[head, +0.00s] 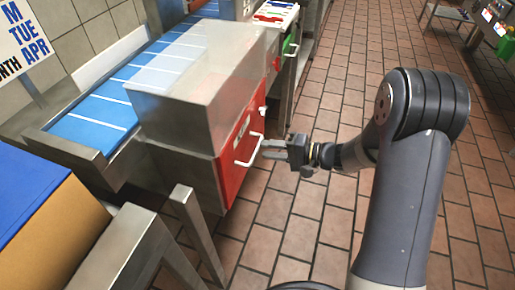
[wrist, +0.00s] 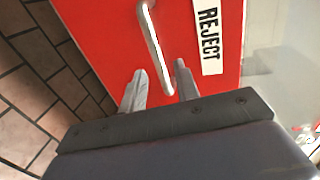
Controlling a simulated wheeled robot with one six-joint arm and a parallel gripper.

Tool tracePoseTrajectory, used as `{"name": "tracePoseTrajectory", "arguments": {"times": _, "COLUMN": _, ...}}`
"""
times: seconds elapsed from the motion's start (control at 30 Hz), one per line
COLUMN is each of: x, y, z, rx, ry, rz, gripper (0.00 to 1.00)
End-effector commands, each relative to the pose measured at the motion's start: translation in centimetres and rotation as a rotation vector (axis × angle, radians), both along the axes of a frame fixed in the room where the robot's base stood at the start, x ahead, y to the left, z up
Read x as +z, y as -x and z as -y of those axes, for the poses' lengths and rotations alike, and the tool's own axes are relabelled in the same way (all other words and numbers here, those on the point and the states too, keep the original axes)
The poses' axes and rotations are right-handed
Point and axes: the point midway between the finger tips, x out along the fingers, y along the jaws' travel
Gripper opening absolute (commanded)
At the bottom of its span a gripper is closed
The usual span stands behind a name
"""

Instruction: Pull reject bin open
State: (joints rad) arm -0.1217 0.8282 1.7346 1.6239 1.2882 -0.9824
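The reject bin has a red front (head: 233,172) and sits under a steel housing in the head view. Its front looks about flush with the housing. A pale bar handle (head: 249,151) is on it. In the wrist view the handle (wrist: 153,37) runs up and down the red front (wrist: 105,35), beside a white REJECT label (wrist: 208,35). My gripper (head: 265,149) is just in front of the handle. In the wrist view my gripper (wrist: 161,68) is open, and the handle's lower part shows between its two fingers. I cannot tell whether they touch it.
A blue conveyor (head: 95,108) runs behind the steel housing (head: 195,85). A steel frame leg (head: 190,215) stands to the left of the bin. A box with a blue top (head: 30,200) is at the near left. The tiled floor (head: 310,205) before the bin is clear.

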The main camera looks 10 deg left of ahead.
Motion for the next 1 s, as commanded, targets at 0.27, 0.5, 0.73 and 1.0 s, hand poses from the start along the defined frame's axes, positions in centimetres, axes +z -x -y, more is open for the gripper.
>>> {"name": "tracePoseTrajectory", "arguments": {"times": 0.27, "x": -0.8, "y": -0.2, "z": -3.7, "rx": 0.002, "ry": 0.001, "rz": 0.0, "gripper": 0.3}}
{"name": "tracePoseTrajectory", "arguments": {"times": 0.5, "x": -0.9, "y": -0.3, "z": -4.3, "rx": -0.001, "ry": 0.001, "rz": -0.001, "gripper": 0.3}}
{"name": "tracePoseTrajectory", "arguments": {"times": 0.73, "x": -0.9, "y": -0.3, "z": -4.3, "rx": 0.0, "ry": 0.002, "rz": -0.001, "gripper": 0.23}}
{"name": "tracePoseTrajectory", "arguments": {"times": 1.0, "x": -0.9, "y": -0.3, "z": -4.3, "rx": 0.0, "ry": 0.002, "rz": -0.001, "gripper": 0.01}}
